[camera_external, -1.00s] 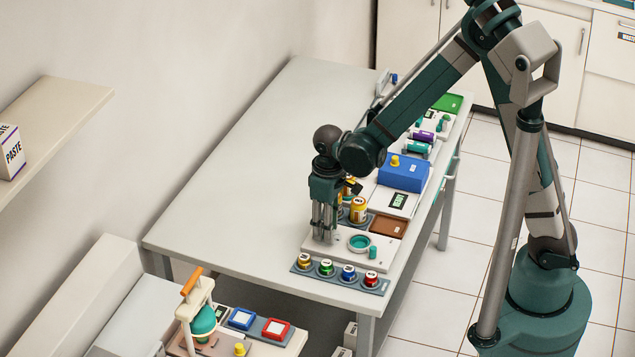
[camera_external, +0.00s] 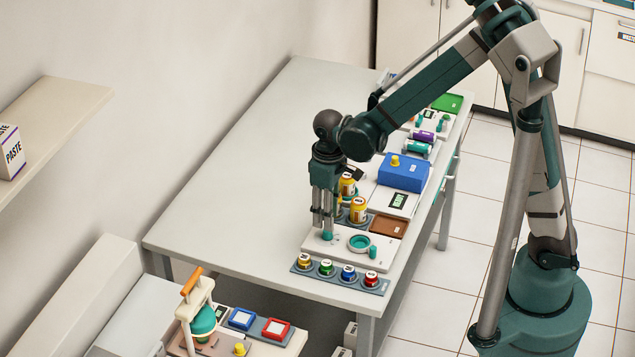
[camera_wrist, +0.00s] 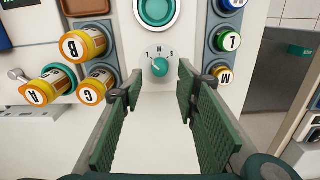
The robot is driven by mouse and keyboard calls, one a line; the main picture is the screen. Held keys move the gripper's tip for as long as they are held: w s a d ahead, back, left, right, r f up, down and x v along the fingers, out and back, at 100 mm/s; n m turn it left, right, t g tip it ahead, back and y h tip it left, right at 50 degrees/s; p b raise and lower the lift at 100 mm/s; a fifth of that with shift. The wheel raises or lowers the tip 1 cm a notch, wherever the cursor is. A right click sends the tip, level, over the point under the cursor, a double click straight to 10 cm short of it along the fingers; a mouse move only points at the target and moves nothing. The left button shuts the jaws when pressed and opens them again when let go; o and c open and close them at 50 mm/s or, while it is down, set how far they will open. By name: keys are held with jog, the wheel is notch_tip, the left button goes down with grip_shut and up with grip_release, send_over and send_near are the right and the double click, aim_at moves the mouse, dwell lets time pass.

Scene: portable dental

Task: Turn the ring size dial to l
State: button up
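The ring size dial (camera_wrist: 159,67) is a small teal knob on a pale round plate with small letters around its upper side. A short light mark on the knob seems to point up and left; which letter it meets is too small to tell. The dial also shows in the external view (camera_external: 327,235), on a white panel (camera_external: 310,244), just under my fingertips. My gripper (camera_wrist: 159,84) is open and empty, one finger to each side of the dial's line. In the external view my gripper (camera_external: 323,222) points down above the dial, apparently clear of it.
A teal-rimmed round dish (camera_external: 359,243) and a small teal peg (camera_external: 373,252) are on the same panel. Orange jars A, B (camera_wrist: 84,45) and C stand left in the wrist view. Several colored caps, including green L (camera_wrist: 229,41), sit in a grey rack at right. The table's left is clear.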

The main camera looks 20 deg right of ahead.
notch_tip(320, 180, up, 7)
dwell(0.5)
jog(key=shift+r, duration=0.1)
dwell(0.4)
jog(key=d+r+m+t, duration=0.1)
jog(key=d+r, duration=0.3)
jog(key=d, duration=0.3)
jog(key=d+r+m+t+y, duration=0.1)
jog(key=d+r+m, duration=0.15)
jog(key=d, duration=0.45)
jog(key=d+r+t, duration=0.1)
jog(key=d+r, duration=0.4)
jog(key=d, duration=0.2)
jog(key=s+d+r+m+t, duration=0.1)
jog(key=s+d+m+t, duration=0.1)
jog(key=s+d, duration=0.3)
jog(key=s+d+r+m+t+h, duration=0.1)
jog(key=s+d, duration=0.4)
jog(key=d, duration=0.8)
jog(key=shift+s+d+r+m+t, duration=0.2)
jog(key=shift+r+m+t, duration=0.35)
jog(key=shift+m, duration=0.3)
